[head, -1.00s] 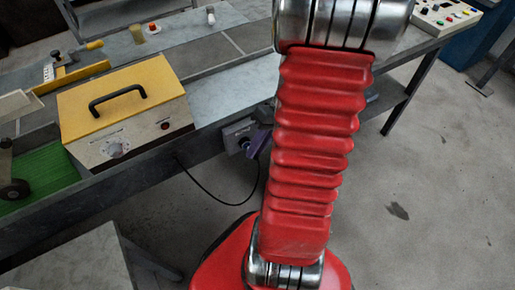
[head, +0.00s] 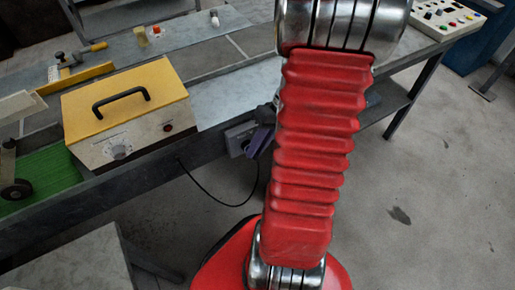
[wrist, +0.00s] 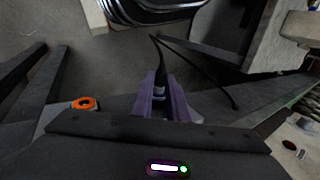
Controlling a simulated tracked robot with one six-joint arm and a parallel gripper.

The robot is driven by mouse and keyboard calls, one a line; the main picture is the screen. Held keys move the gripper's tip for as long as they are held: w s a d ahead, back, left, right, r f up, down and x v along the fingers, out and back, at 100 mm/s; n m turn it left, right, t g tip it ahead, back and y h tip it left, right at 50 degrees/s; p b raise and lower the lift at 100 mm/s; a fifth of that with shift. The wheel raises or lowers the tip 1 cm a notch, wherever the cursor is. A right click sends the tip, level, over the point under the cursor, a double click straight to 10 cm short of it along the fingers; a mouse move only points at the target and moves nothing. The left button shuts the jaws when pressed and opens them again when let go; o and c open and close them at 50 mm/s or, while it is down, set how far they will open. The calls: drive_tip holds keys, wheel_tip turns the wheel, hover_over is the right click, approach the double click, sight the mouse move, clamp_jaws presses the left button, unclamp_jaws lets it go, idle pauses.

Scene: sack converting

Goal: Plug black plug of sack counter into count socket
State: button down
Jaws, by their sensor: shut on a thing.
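My gripper (wrist: 164,98) has purple fingers, shut on a black plug (wrist: 160,84) in the wrist view. A black cable runs from the plug up and then away to the right. In the head view, the purple fingers (head: 258,143) are beside a small grey box (head: 238,137) on the bench's front side; my arm hides part of this spot. I cannot tell whether the plug touches a socket. An orange ring (wrist: 85,103) shows left of the fingers in the wrist view; whether it belongs to the count socket is unclear.
A yellow-topped box (head: 130,122) with a black handle and a dial stands on the bench (head: 235,95). A black cable (head: 207,195) hangs below the bench edge. A button panel (head: 447,17) is at the far right.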

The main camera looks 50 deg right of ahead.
drive_tip(key=shift+w, duration=0.1)
drive_tip(key=c, duration=1.6)
unclamp_jaws()
drive_tip(key=shift+c, duration=0.2)
drive_tip(key=shift+d, duration=0.1)
drive_tip(key=v, duration=1.3)
drive_tip(key=shift+r, duration=0.35)
drive_tip(key=shift+d, duration=0.1)
